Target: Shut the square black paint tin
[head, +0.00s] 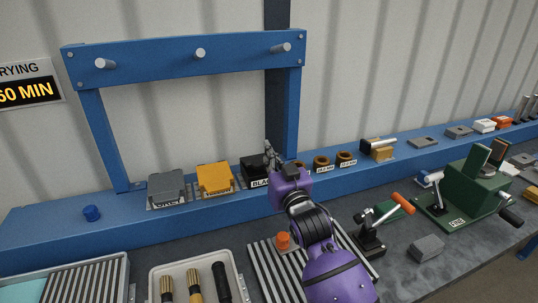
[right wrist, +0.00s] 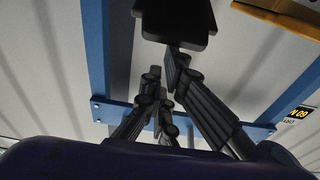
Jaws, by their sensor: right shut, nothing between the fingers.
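The square black paint tin (head: 251,167) stands on the blue ledge, right of an orange-yellow tin, with a white label at its front. My right gripper (head: 271,152) is at its right side, partly in front of it, shut and empty. In the right wrist view a black block, apparently the tin (right wrist: 175,20), is at the top centre, and the fingers (right wrist: 171,62) reach up close to its edge. I cannot tell whether they touch it. How its lid sits is too dark and small to tell. My left gripper is not in view.
An orange-yellow tin (head: 214,178) and a grey tin (head: 166,188) stand to the left. Brown rings (head: 321,162) lie to the right. A blue frame (head: 180,60) with pegs rises behind. A ribbed tray (head: 264,257), a toggle clamp (head: 371,240) and a green machine (head: 468,190) stand on the bench.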

